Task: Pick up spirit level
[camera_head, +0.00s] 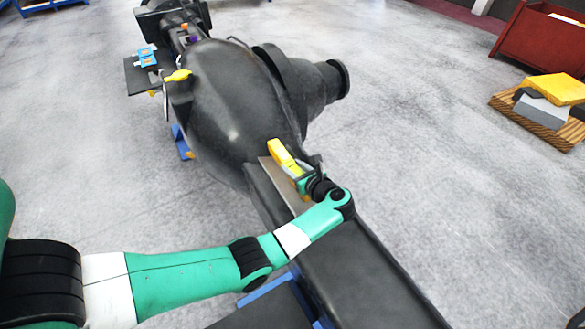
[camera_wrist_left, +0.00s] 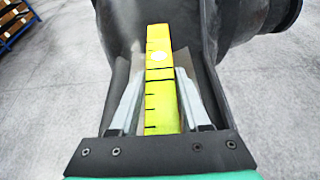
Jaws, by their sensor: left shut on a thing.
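The spirit level (camera_head: 281,153) is a yellow bar over the dark casting in the head view, near the middle. In the left wrist view the yellow bar (camera_wrist_left: 159,60) has black marks and a pale round spot, and runs lengthwise between the fingers. My left gripper (camera_head: 294,170) is shut on it, with one finger along each side; it also shows in the left wrist view (camera_wrist_left: 160,85). I cannot tell whether the bar touches the surface below. My right gripper is not in view.
The large dark casting (camera_head: 232,100) fills the middle, with a long dark beam (camera_head: 350,265) toward the front. A small yellow item (camera_head: 178,75) and blue items (camera_head: 147,58) are at its left. A wooden pallet (camera_head: 545,128) and a red bin (camera_head: 540,42) stand right. Grey floor is clear between.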

